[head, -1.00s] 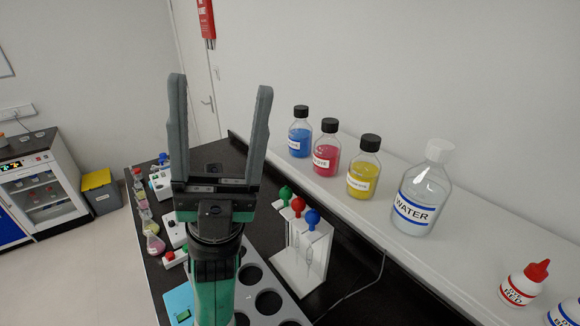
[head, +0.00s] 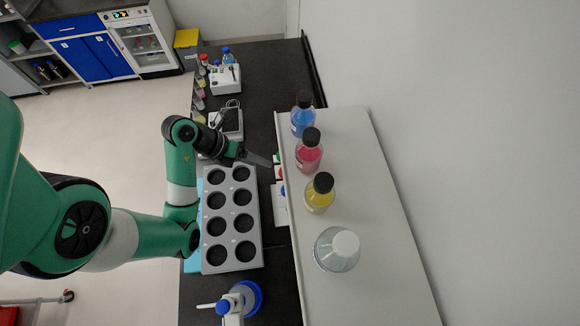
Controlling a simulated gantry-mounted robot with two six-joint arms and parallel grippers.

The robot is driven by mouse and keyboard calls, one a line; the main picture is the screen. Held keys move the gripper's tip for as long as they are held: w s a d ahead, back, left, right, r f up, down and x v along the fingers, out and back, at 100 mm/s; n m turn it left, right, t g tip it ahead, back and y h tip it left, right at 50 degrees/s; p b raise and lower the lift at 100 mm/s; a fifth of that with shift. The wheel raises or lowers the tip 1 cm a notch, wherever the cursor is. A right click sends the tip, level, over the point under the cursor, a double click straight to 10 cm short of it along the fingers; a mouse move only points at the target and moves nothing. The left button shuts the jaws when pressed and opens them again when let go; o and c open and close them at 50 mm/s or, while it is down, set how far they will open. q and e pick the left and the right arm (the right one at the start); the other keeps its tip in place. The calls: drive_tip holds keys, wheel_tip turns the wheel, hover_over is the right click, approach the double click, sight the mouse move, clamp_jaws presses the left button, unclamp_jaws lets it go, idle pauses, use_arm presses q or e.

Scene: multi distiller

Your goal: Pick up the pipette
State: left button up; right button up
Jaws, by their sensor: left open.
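The pipettes stand in a white holder (head: 281,216) on the black bench, tucked against the edge of the white shelf. In the head view I see only small parts of their coloured bulbs, including a red one (head: 280,172) and a blue one (head: 283,191); the rest is hidden by the shelf and the steep view. My left gripper (head: 262,160) is open, with its fingers pointing right towards the far end of the holder. It looks close to the bulbs; I cannot tell whether it touches one. My right gripper is not in view.
A grey rack (head: 231,228) with several round holes lies left of the holder. Blue (head: 303,120), red (head: 308,156) and yellow (head: 320,197) bottles and a clear bottle (head: 337,253) stand on the shelf (head: 385,285). A blue-and-white device (head: 240,299) stands at the near end.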

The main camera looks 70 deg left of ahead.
sight(280, 172)
use_arm(q)
drive_tip(key=x, duration=0.5)
drive_tip(key=shift+w+f, duration=0.15)
drive_tip(key=shift+f, duration=0.15)
drive_tip(key=shift+w+x, duration=0.25)
drive_tip(key=shift+x, duration=2.55)
drive_tip(key=shift+a+r, duration=0.15)
drive_tip(key=c, duration=0.5)
